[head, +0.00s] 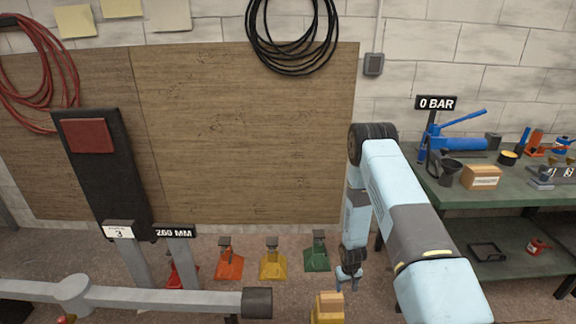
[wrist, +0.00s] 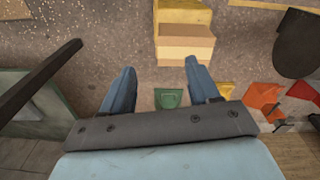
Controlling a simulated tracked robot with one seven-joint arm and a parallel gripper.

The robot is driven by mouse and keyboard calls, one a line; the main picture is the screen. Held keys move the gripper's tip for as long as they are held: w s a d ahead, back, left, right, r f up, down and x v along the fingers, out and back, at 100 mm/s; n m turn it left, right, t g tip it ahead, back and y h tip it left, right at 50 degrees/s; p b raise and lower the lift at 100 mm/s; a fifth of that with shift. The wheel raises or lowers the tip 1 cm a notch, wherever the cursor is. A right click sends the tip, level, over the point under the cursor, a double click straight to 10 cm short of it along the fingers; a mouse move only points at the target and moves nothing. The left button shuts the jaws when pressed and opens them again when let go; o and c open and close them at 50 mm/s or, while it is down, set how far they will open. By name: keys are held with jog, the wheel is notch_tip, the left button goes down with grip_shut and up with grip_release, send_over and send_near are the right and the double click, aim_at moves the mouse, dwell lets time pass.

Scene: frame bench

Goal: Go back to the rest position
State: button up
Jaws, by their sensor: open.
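My gripper (head: 348,284) hangs low at the end of my pale blue arm, right of the middle in the head view. In the wrist view my gripper (wrist: 158,88) has its two blue fingers spread apart with nothing between them. A yellow and wooden stepped block (head: 327,308) stands on the floor just below and in front of the fingers. The stepped block (wrist: 184,32) also shows beyond the fingertips in the wrist view, apart from them.
Green (head: 317,252), yellow (head: 273,260) and orange (head: 229,260) stands line the floor by the board. A grey frame arm with a dark end (head: 257,303) crosses the lower left. A green workbench (head: 430,190) with tools and a blue pump (head: 465,144) stands right.

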jog(key=w+r+m+t, duration=0.1)
jog(key=w+r, duration=0.1)
jog(key=r, duration=1.7)
jog(key=w+r+t, duration=0.1)
jog(key=w+r, duration=0.2)
jog(key=r, duration=1.5)
jog(key=s+r+t, duration=0.1)
jog(key=s+r, duration=0.8)
jog(key=r, duration=0.5)
jog(key=s+r+t, duration=0.1)
jog(key=s+r, duration=0.7)
jog(key=r, duration=0.6)
jog(key=s+r, duration=0.3)
jog(key=s, duration=0.6)
jog(key=s+r+m+t, duration=0.1)
jog(key=s+r, duration=0.2)
jog(key=s, duration=0.6)
jog(key=shift+s+a+r, duration=0.2)
jog(key=shift+s+a, duration=0.05)
jog(key=shift+s, duration=0.15)
